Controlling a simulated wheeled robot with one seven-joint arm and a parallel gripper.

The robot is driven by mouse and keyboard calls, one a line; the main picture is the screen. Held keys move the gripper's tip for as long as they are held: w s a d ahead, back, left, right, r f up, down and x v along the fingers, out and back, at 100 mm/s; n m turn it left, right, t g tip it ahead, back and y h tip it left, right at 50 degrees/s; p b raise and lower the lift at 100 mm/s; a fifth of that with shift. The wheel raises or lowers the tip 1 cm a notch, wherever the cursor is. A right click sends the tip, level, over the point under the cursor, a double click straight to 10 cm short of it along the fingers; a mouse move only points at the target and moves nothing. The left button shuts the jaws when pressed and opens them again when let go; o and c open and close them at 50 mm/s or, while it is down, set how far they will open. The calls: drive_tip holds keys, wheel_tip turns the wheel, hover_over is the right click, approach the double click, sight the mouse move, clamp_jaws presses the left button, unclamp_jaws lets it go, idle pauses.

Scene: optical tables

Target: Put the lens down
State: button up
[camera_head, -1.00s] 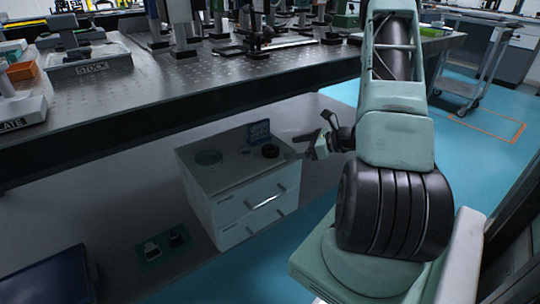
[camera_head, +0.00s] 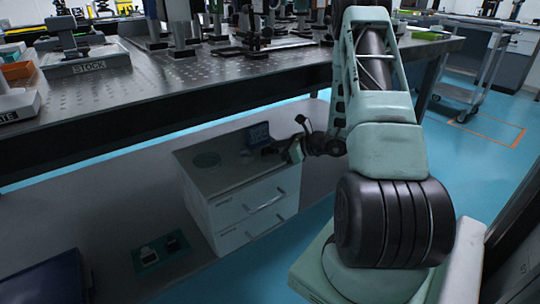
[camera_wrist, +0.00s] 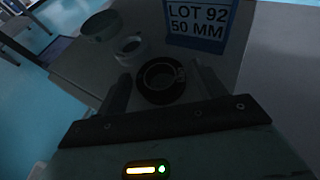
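A dark round lens (camera_wrist: 161,79) shows between the two fingers of my gripper (camera_wrist: 160,90) in the wrist view. A gap shows between it and the left finger, and my gripper looks open. In the head view my gripper (camera_head: 290,152) is low over the right side of a white drawer cabinet (camera_head: 235,168). There the lens is mostly lost in dark shapes beside the gripper. I cannot tell the exact height of the fingers over the cabinet top.
A blue sign reading "LOT 92 50 MM" (camera_wrist: 196,22) stands close behind the lens. A blue-black box (camera_head: 45,280) is at lower left.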

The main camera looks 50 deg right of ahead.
sight(274, 152)
drive_tip(key=c, duration=0.8)
drive_tip(key=shift+r, duration=0.45)
wheel_tip(274, 152, up, 3)
drive_tip(key=shift+r+p, duration=0.15)
drive_tip(key=shift+p, duration=0.9)
drive_tip(key=s+d+p, duration=0.1)
drive_tip(key=s+d, duration=0.1)
drive_tip(key=s, duration=0.3)
drive_tip(key=s+d+p, duration=0.1)
drive_tip(key=s+d, duration=0.1)
drive_tip(key=s, duration=0.4)
drive_tip(key=s+d+p, duration=0.1)
drive_tip(key=s+d, duration=0.1)
drive_tip(key=s, duration=0.4)
drive_tip(key=shift+d+f, duration=0.1)
drive_tip(key=shift+f, duration=0.25)
